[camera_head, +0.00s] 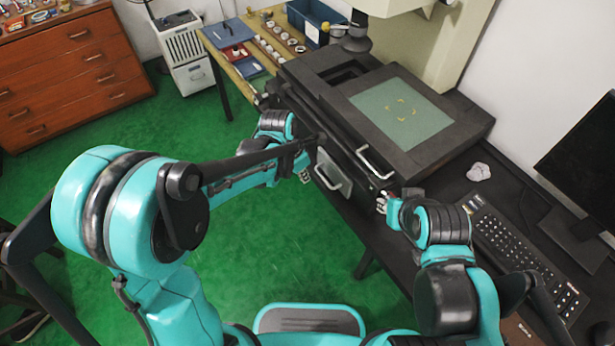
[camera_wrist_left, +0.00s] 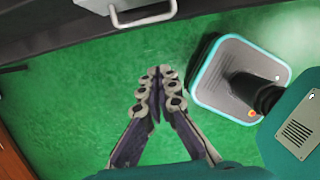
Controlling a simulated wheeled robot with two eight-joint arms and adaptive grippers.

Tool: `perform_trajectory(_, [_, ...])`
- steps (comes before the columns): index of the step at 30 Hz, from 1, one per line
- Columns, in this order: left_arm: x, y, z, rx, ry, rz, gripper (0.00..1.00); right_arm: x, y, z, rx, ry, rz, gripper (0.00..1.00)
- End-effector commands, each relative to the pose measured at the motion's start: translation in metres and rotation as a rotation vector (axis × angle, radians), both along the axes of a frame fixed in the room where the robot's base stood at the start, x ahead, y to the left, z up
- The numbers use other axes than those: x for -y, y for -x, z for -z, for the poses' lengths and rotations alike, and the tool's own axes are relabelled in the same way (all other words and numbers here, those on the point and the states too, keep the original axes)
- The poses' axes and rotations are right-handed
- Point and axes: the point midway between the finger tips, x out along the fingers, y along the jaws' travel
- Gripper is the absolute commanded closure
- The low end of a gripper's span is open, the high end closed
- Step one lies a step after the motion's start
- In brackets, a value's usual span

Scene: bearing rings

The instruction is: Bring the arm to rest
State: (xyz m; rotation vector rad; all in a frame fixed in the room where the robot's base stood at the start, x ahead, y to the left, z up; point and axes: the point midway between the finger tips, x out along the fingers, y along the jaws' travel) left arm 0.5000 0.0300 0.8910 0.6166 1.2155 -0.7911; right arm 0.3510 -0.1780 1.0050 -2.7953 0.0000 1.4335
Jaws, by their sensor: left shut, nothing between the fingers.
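My left arm reaches in from the left in the head view. Its gripper (camera_head: 305,175) is small there, just left of the machine's front. In the left wrist view the same gripper (camera_wrist_left: 157,75) has its fingertips together over the green floor, with nothing between them. My right gripper (camera_head: 382,203) is at the machine's front edge, near a handle, and is too small and partly hidden to tell whether it is open or shut.
A dark machine (camera_head: 300,75) with a pale green glass plate (camera_head: 402,110) stands on the black desk, with handles (camera_head: 375,162) on its front. A keyboard (camera_head: 525,262) lies at right. A workbench (camera_head: 243,88) with rings and a blue bin (camera_head: 312,22) is behind. Open green floor (camera_head: 120,135) lies left.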

Motion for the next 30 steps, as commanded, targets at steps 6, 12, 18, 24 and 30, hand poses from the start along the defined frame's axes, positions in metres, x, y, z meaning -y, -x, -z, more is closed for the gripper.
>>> perform_trajectory(6, [-0.002, 0.001, -0.006, 0.000, 0.000, -0.001, 1.00, 0.000, 0.000, -0.002, 0.000, 0.000, 0.000, 0.69])
perform_trajectory(12, [-0.006, 0.003, -0.011, 0.017, -0.009, 0.036, 1.00, 0.000, 0.000, -0.002, 0.000, 0.000, 0.000, 0.69])
perform_trajectory(18, [-0.036, 0.025, -0.050, 0.167, -0.102, 0.374, 1.00, 0.000, 0.000, -0.002, 0.000, 0.000, 0.000, 0.69])
perform_trajectory(24, [-0.079, 0.063, -0.092, 0.362, -0.314, 0.901, 1.00, 0.000, 0.000, -0.002, 0.000, 0.000, 0.000, 0.69])
perform_trajectory(30, [-0.115, 0.106, -0.113, 0.480, -0.589, 1.428, 1.00, 0.000, 0.000, -0.002, 0.000, 0.000, 0.000, 0.69])
